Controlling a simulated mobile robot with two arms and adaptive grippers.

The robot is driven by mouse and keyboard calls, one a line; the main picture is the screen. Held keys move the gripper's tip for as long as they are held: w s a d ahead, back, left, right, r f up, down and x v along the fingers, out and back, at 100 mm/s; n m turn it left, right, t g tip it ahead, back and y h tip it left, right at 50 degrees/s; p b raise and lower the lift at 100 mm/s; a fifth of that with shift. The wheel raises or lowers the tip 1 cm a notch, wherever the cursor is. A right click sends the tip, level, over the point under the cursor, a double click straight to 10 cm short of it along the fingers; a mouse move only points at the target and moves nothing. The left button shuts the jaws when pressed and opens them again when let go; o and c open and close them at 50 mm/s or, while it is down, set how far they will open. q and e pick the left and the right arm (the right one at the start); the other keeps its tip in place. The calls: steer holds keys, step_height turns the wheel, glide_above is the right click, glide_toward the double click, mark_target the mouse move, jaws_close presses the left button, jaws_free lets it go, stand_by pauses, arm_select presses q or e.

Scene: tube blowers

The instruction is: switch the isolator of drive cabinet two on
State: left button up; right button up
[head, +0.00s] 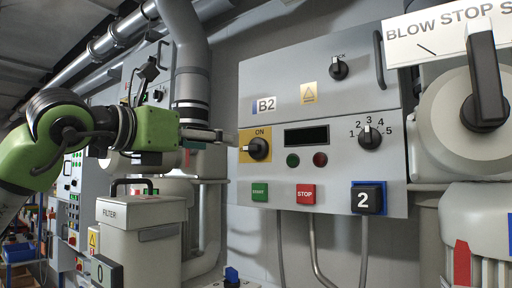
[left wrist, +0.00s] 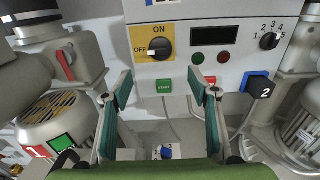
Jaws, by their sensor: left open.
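The grey drive cabinet (head: 380,90) carries a B2 label and a 2 on a black block. Its isolator is a black rotary knob (head: 258,149) on a yellow plate marked ON at the top. In the left wrist view the knob (left wrist: 159,48) has its white pointer turned left, toward OFF. My left gripper (head: 222,135) is just left of the yellow plate in the head view. In the left wrist view its fingers (left wrist: 167,85) are spread and empty, with the knob beyond and between them, apart from both. My right gripper is not in view.
Beside the isolator are a dark display (head: 306,136), a green START button (head: 259,192), a red STOP button (head: 306,194) and a numbered selector (head: 369,138). A blower (head: 440,130) with a large black handle stands at right. A filter box (head: 140,240) stands below my left arm.

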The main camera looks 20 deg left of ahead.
arm_select(q)
steer(key=p, duration=0.3)
glide_toward(252, 148)
steer(key=w, duration=0.2)
steer(key=p+x, duration=0.1)
steer(key=x, duration=0.2)
steer(key=p+x, duration=0.1)
steer(key=x, duration=0.2)
steer(key=shift+d+r, duration=0.2)
steer(key=shift+d, duration=0.2)
steer(key=shift+w+p, duration=0.25)
steer(key=shift+p, duration=0.05)
steer(key=shift+w+d+f, duration=0.15)
steer(key=shift+w, duration=0.1)
steer(key=c, duration=1.1)
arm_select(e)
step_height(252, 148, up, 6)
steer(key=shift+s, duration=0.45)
